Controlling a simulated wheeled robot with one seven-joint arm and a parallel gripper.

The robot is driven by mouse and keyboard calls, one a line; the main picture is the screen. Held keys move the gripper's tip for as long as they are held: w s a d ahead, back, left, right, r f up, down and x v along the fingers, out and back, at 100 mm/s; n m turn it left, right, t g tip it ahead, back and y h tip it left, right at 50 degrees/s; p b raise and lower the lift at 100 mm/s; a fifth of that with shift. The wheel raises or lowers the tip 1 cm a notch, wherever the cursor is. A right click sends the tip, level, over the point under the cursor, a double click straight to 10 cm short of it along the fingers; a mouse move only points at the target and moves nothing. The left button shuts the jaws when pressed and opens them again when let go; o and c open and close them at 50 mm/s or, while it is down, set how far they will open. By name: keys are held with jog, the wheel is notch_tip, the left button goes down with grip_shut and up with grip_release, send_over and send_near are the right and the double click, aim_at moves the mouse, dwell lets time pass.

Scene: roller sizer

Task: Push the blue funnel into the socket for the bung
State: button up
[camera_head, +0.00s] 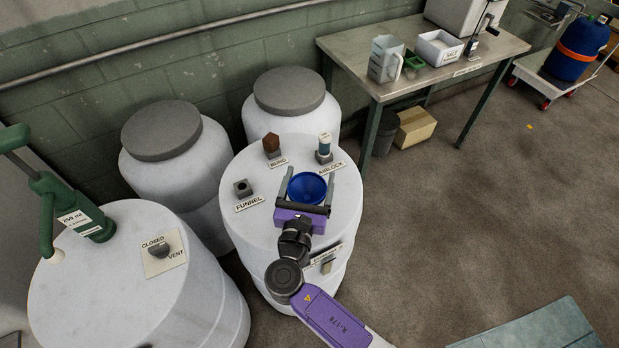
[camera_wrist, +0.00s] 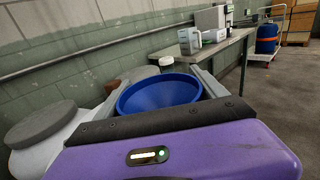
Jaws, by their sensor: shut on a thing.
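The blue funnel (camera_head: 307,187) is between the fingers of my gripper (camera_head: 308,186), which is shut on it, above the white drum top (camera_head: 268,217). In the wrist view the funnel (camera_wrist: 160,93) fills the space between the fingers, its wide mouth up; its spout is hidden. The brown bung (camera_head: 271,144) sits in a socket at the drum's far side, behind the "BUNG" label (camera_head: 278,162). The funnel socket (camera_head: 242,188), a dark block with an open hole, stands left of my gripper by the "FUNNEL" label (camera_head: 249,203).
The airlock (camera_head: 324,146) stands on the drum's far right, close beyond my gripper. Two grey-lidded drums (camera_head: 161,131) (camera_head: 289,91) stand behind. A drum with a green pump (camera_head: 62,207) and vent knob (camera_head: 158,250) is at left. A metal table (camera_head: 350,50) stands at back right.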

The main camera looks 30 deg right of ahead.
aim_at(307, 199)
jog(key=shift+f, duration=0.25)
jog(key=o, duration=1.3)
jog(key=shift+s, duration=0.1)
jog(key=b+v, duration=0.1)
jog(key=v, duration=0.6)
jog(key=shift+s+a, duration=0.2)
jog(key=shift+s, duration=0.1)
